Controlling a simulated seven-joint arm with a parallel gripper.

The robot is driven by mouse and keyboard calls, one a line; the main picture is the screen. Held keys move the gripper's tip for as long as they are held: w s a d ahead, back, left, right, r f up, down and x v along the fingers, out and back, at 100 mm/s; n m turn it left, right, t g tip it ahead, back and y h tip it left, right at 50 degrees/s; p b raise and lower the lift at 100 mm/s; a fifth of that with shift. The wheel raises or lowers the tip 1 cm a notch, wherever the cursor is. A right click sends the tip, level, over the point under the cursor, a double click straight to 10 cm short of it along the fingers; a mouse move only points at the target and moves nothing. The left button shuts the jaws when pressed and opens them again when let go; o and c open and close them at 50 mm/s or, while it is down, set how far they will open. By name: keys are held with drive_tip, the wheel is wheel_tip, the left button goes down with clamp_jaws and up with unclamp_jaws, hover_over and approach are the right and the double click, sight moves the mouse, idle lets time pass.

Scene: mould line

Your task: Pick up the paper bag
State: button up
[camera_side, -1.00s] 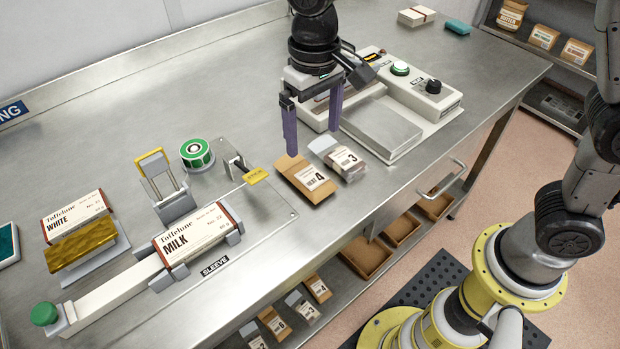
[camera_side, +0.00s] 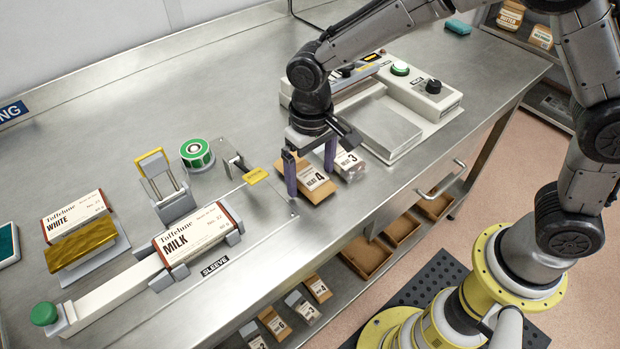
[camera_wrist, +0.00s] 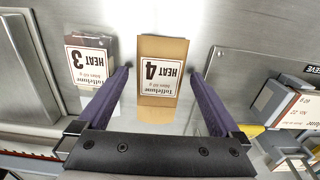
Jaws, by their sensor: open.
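The paper bag (camera_side: 317,189) is brown with a white "HEAT 4" label, lying on the steel bench near its front edge. My gripper (camera_side: 311,181) is open and low over it, one purple finger at each side of the bag in the side view. In the wrist view the paper bag (camera_wrist: 162,88) lies between the two spread fingers (camera_wrist: 160,73), with space on both sides. The side view does not show clearly how far the fingertips are above the bench. Nothing is held.
A clear-and-grey "HEAT 3" pouch (camera_side: 351,166) lies close beside the bag; it also shows in the wrist view (camera_wrist: 90,62). A white heating or weighing unit (camera_side: 436,99) stands behind it. The sleeve fixture with a MILK box (camera_side: 192,234) stands left. Bench between is bare.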

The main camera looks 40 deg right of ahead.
drive_tip(key=c, duration=1.3)
